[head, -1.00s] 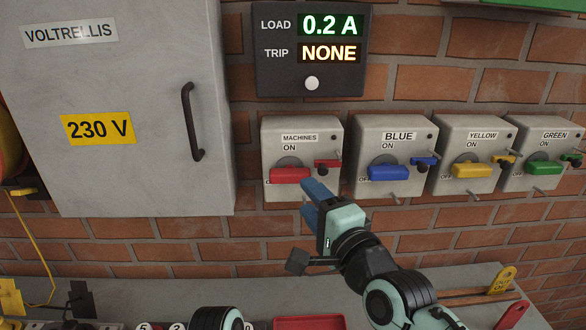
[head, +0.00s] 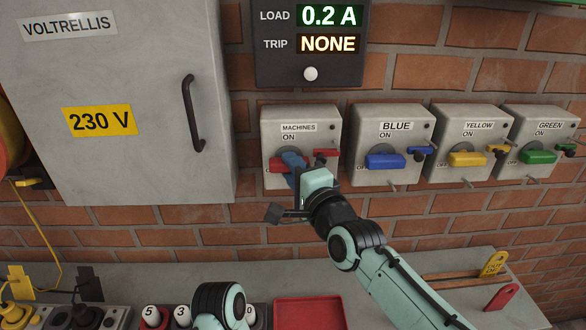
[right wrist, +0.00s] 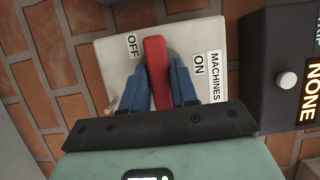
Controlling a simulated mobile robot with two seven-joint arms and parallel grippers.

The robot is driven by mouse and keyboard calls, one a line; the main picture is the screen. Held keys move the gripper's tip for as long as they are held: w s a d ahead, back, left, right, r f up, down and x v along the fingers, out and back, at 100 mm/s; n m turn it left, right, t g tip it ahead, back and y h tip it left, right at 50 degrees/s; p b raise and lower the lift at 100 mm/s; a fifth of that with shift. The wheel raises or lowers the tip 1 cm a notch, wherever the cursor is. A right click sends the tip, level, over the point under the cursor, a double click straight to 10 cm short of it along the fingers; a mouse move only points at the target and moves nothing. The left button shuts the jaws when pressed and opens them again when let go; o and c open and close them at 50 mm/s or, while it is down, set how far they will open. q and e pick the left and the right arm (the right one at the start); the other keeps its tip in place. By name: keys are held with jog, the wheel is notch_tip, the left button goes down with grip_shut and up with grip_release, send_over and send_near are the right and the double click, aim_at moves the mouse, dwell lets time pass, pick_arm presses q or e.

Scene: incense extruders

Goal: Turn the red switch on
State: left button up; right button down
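The red switch (head: 275,165) is a red handle on the grey MACHINES box (head: 325,128). The handle lies level, with its left end by the OFF label; ON is printed above. In the right wrist view the red handle (right wrist: 155,60) stands between the blue fingers of my right gripper (right wrist: 160,88). The fingers are apart, one on each side of the handle, very close to it; firm contact cannot be made out. In the head view my right gripper (head: 293,162) covers part of the handle. My left gripper is not in view.
A red catch (head: 325,155) sits right of the handle. Boxes with blue (head: 384,161), yellow (head: 467,159) and green (head: 538,157) handles stand to the right. A display (head: 310,45) reads 0.2 A and NONE. A grey cabinet (head: 130,165) is at left, a red tray (head: 309,314) below.

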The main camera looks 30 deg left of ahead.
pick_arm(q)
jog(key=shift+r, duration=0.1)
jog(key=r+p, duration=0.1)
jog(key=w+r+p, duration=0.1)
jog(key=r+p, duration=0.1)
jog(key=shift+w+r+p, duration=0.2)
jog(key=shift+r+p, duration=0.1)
pick_arm(e)
jog(key=n+h, duration=0.2)
jog(key=n, duration=0.2)
jog(key=n+h, duration=0.3)
jog(key=n, duration=0.2)
jog(key=n+t+h, duration=0.1)
jog(key=n+h, duration=0.1)
jog(key=n, duration=0.2)
jog(key=shift+s+a+r, duration=0.15)
jog(key=shift+a+r, duration=0.1)
jog(key=shift+r, duration=0.1)
jog(key=shift+n+h, duration=0.3)
jog(key=c, duration=1)
grip_release()
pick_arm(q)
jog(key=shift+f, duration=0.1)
pick_arm(e)
jog(key=shift+o, duration=0.2)
jog(key=shift+s, duration=0.1)
